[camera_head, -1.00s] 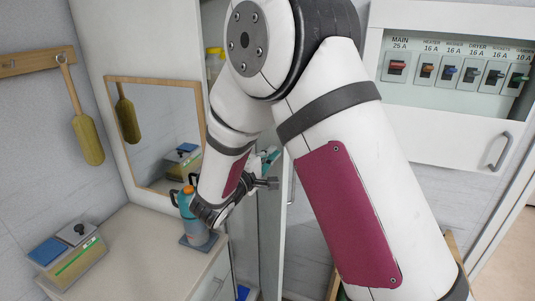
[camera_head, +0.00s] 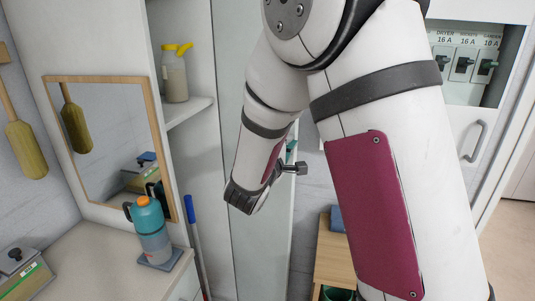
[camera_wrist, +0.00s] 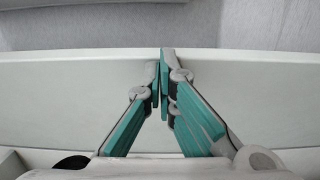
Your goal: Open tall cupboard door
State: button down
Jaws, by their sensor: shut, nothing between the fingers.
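The tall cupboard (camera_head: 187,112) stands open behind the mirror, with its shelf and inside in view. Its pale door (camera_head: 252,225) stands swung out, its free edge to the right. My gripper (camera_head: 291,152) is at that free edge, mostly hidden behind my wrist and the door edge; a bit of teal finger shows. In the wrist view my gripper (camera_wrist: 162,78) is shut and empty, fingertips together over a pale panel (camera_wrist: 70,95) that looks like the door. I cannot tell if the tips touch it.
A jar with a yellow top (camera_head: 175,75) stands on the cupboard shelf, and a blue-handled pole (camera_head: 192,225) stands below. A blue-orange bottle (camera_head: 152,235) is on the counter (camera_head: 100,262) at left. A wooden stand (camera_head: 330,250) is behind my arm at right.

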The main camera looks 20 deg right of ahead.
aim_at(296, 138)
jog(key=shift+w+d+b, duration=0.3)
jog(key=shift+w+d, duration=0.1)
jog(key=shift+d, duration=0.4)
jog(key=shift+w+d+b, duration=0.3)
jog(key=shift+w+d, duration=0.05)
jog(key=shift+d, duration=0.45)
jog(key=shift+a, duration=0.15)
